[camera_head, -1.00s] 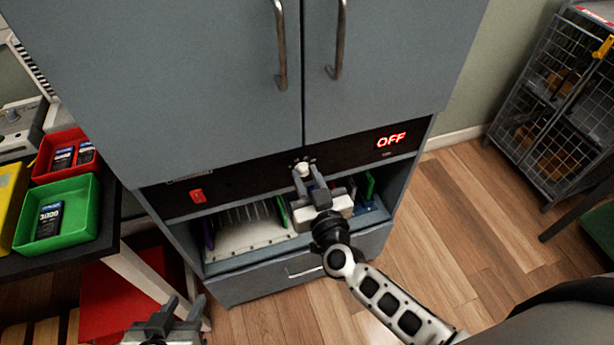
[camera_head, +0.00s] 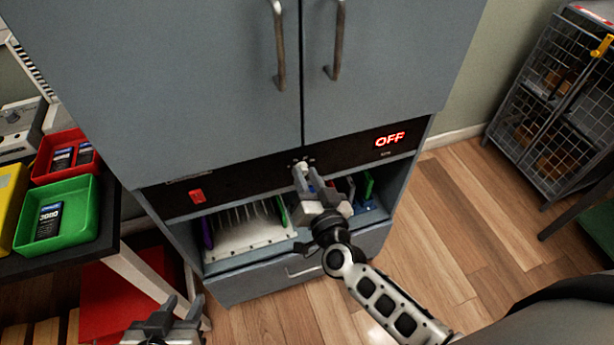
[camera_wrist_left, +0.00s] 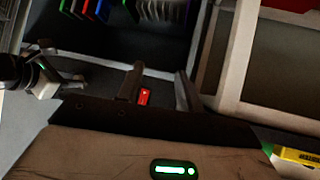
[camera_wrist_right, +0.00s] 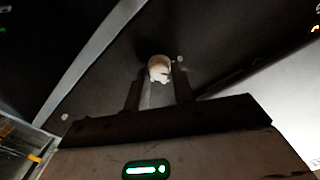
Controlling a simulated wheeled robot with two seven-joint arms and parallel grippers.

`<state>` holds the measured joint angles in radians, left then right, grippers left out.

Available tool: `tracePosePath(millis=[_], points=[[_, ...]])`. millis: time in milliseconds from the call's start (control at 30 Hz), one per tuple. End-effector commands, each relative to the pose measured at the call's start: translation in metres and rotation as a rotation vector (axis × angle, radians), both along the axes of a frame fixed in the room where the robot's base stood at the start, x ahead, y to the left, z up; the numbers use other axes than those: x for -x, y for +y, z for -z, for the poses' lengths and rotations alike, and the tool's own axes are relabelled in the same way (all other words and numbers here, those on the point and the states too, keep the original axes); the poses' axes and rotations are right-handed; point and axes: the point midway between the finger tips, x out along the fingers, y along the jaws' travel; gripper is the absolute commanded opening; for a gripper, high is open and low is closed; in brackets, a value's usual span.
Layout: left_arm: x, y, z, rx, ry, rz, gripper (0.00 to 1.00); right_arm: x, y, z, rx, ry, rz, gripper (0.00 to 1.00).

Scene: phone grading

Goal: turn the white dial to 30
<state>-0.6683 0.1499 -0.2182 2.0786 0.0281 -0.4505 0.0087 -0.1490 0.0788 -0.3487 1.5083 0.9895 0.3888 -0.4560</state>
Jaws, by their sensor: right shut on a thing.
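The white dial (camera_head: 301,166) sits on the black control panel (camera_head: 250,176) below the cabinet doors. It also shows in the right wrist view (camera_wrist_right: 159,68), between the fingertips. My right gripper (camera_head: 307,180) is shut on the dial, and its fingers cover part of it. The dial's marks are too small to read. The red display (camera_head: 390,139) on the panel reads OFF. My left gripper (camera_head: 178,312) is open and empty, low at the left, away from the panel.
Below is an open shelf with a white rack (camera_head: 245,238) and coloured plates. Green (camera_head: 80,210) and red (camera_head: 65,140) bins with phones stand on the left table. A wire cage (camera_head: 555,100) stands at right.

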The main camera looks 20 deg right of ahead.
Motion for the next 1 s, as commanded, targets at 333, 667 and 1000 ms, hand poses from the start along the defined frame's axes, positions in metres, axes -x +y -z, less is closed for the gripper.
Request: tracePosePath(millis=[333, 667, 1000], points=[[-0.0007, -0.0005, 0.0034, 0.004, -0.003, 0.0, 0.36, -0.0004, -0.0008, 0.0011, -0.329, 0.01, 0.0, 0.02], [-0.0038, -0.002, 0.0013, 0.021, -0.019, -0.002, 0.36, -0.0003, -0.0009, 0.0024, -0.642, 0.021, -0.001, 0.02], [-0.0021, -0.0042, 0.0076, 0.038, -0.013, -0.01, 0.36, -0.0005, -0.0011, 0.0026, -0.918, 0.03, -0.002, 0.02]])
